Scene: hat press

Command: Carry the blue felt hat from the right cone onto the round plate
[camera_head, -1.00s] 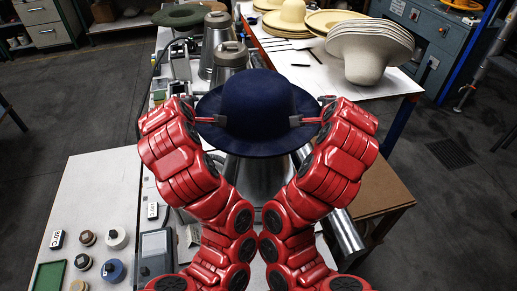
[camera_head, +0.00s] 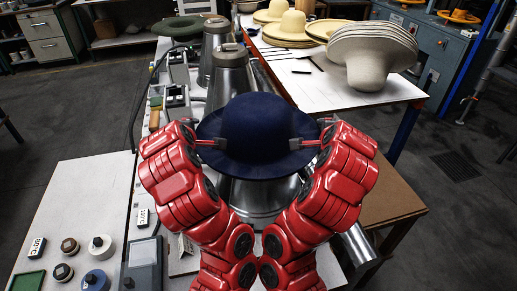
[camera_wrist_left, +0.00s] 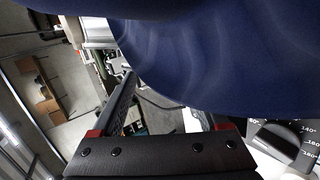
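The blue felt hat (camera_head: 255,120), with a domed crown and wide brim, is level between my two grippers. My left gripper (camera_head: 212,143) is shut on the left side of the brim; the brim also fills much of the left wrist view (camera_wrist_left: 215,50), hiding part of one finger. My right gripper (camera_head: 303,144) is shut on the right side of the brim. A shiny metal cone (camera_head: 252,200) shows directly below the hat; the brim hides its top, so I cannot tell whether they touch. I cannot pick out the round plate with certainty.
More metal cones (camera_head: 229,72) stand behind the hat, with a green hat (camera_head: 180,26) further back. A white table (camera_head: 320,83) with pale hats (camera_head: 370,55) is at the back right. A brown tabletop (camera_head: 390,195) lies right. Small round pieces (camera_head: 101,247) lie on the left table.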

